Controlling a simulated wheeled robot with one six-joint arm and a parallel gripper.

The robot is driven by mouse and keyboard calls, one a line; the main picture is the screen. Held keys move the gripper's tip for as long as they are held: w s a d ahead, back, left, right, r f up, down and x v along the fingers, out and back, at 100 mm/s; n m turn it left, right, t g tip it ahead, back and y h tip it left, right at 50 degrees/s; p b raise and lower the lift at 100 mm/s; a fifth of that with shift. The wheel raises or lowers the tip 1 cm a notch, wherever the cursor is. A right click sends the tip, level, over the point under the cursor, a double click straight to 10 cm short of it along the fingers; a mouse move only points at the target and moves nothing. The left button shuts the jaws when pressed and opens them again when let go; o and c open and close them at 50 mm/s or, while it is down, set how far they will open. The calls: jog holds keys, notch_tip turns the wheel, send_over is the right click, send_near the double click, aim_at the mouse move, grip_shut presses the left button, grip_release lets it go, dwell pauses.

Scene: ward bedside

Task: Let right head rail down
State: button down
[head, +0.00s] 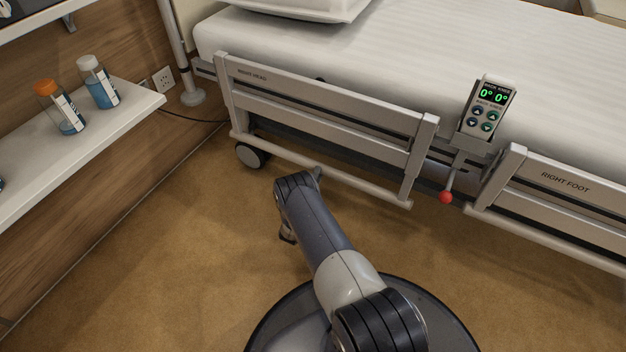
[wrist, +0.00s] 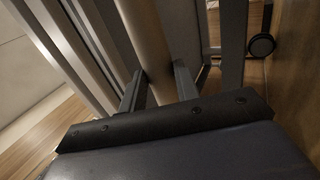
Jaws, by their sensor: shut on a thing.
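The right head rail (head: 320,100) is a pale slatted panel on the bed's near side, labelled RIGHT HEAD. Its round lower tube (head: 375,186) runs along the bottom. My gripper (head: 317,173) is at this tube, near its middle, mostly hidden behind my wrist. In the wrist view, the two fingers of my gripper (wrist: 158,82) stand on either side of the tube (wrist: 145,38), shut on it. A red-knobbed lever (head: 446,197) hangs between the head rail and the foot rail, apart from my gripper.
The right foot rail (head: 560,205) is at the right. A control pendant (head: 487,110) reading 0° and 0° sits between the rails. A caster (head: 252,156) stands under the head end. A shelf (head: 120,120) with bottles is at left. The floor (head: 170,240) is clear.

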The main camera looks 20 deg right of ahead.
jog(key=shift+w+d+f, duration=0.2)
jog(key=shift+w+d, duration=0.3)
jog(key=shift+d, duration=0.15)
jog(key=shift+w+d, duration=0.2)
jog(key=shift+d, duration=0.25)
jog(key=c, duration=1.2)
grip_release()
jog(key=shift+d+f, duration=0.15)
jog(key=shift+o, duration=0.7)
jog(key=shift+d, duration=0.15)
